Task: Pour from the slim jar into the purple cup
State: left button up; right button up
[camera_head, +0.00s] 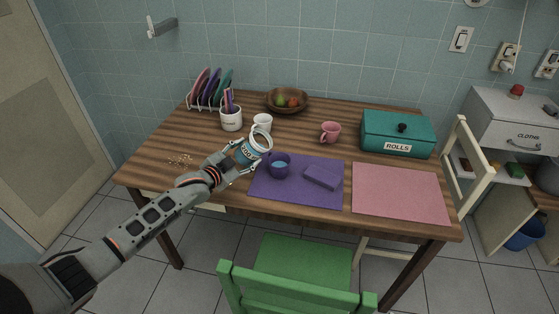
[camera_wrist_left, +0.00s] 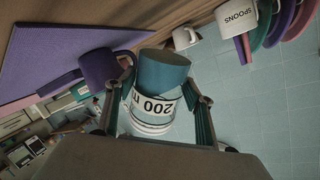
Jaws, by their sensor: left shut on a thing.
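My left gripper (camera_head: 236,162) is shut on the slim jar (camera_head: 249,151), a clear vessel with blue contents and a white label. The jar is held above the table, tilted, with its open rim toward the upper right. In the left wrist view the jar (camera_wrist_left: 162,72) sits between the fingers (camera_wrist_left: 160,98), its label reading "200 m" upside down. The purple cup (camera_head: 288,171) stands upright on the purple mat, just right of the jar; light blue shows inside it. It also shows in the left wrist view (camera_wrist_left: 101,68). No stream between jar and cup is visible. My right gripper is out of view.
A white mug (camera_head: 263,123) stands close behind the jar. A spoons pot (camera_head: 231,120), pink mug (camera_head: 331,132), fruit bowl (camera_head: 287,107) and teal box (camera_head: 385,136) stand farther back. A pink mat (camera_head: 400,192) lies bare at right.

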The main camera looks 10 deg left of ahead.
aim_at(240, 147)
pick_arm(q)
jog(key=shift+a+f+n, duration=0.2)
jog(key=shift+f+n, duration=0.1)
jog(key=shift+a+f+n+t+h+b, duration=0.15)
jog(key=shift+a+f+n+h+b, duration=0.1)
jog(key=shift+f+b, duration=0.3)
jog(key=shift+a+f+n+t+h+b, duration=0.15)
jog(key=shift+a+f+n+h+b, duration=0.15)
jog(key=shift+b, duration=0.3)
jog(key=shift+w+a+r+n+p, duration=0.1)
jog(key=shift+r+n+p, duration=0.35)
jog(key=shift+r, duration=0.3)
jog(key=shift+a+r+n+t+h+b, duration=0.4)
jog(key=shift+r+n, duration=0.25)
jog(key=shift+n, duration=0.25)
jog(key=shift+r+n+t+p, duration=0.3)
jog(key=shift+r+n, duration=0.3)
jog(key=shift+r, duration=0.15)
jog(key=shift+a+r+n, duration=0.15)
jog(key=shift+r+n, duration=0.25)
jog(key=shift+r, duration=0.25)
notch_tip(240, 147, up, 6)
jog(key=p, duration=0.6)
jog(key=shift+f, duration=0.2)
